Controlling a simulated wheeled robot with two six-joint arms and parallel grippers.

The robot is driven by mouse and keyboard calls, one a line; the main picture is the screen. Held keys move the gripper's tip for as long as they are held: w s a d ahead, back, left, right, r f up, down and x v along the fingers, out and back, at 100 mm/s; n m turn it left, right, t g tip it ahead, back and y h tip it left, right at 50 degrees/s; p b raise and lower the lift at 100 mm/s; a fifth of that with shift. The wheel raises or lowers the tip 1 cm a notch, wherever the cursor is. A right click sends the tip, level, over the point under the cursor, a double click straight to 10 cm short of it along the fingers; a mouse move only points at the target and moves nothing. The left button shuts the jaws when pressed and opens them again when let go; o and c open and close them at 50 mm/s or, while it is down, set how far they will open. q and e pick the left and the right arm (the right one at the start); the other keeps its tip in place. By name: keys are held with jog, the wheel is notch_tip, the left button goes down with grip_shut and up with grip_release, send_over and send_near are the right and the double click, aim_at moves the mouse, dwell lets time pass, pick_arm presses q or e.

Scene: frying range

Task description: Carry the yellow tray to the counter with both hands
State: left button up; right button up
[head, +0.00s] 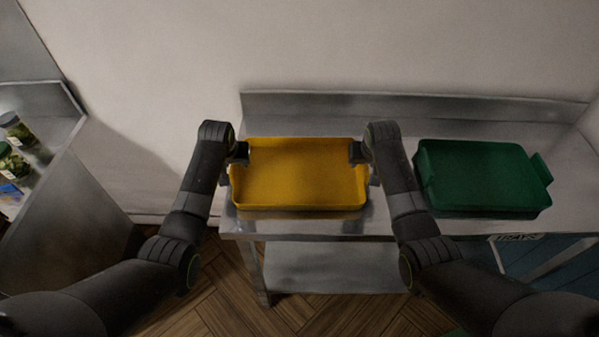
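The yellow tray (300,205) is empty and level at the left part of the steel table, with a darker band under its front edge. I cannot tell if it rests on the table or is just above it. My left gripper (234,165) is at the tray's left end and my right gripper (365,165) is at its right end. Dark finger parts show beside the rim at both ends. The tray's end handles are hidden by the grippers, so I cannot see whether the fingers are closed on them.
A green tray (480,205) stands on the steel table (390,226) to the right, close to my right arm. A raised back edge and wall are behind. Another steel counter (62,125) with jars (14,160) is at the far left, with a floor gap between.

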pick_arm(q)
grip_shut()
pick_arm(e)
grip_shut()
pick_arm(q)
jog(key=shift+r, duration=0.2)
pick_arm(e)
jog(key=shift+r, duration=0.25)
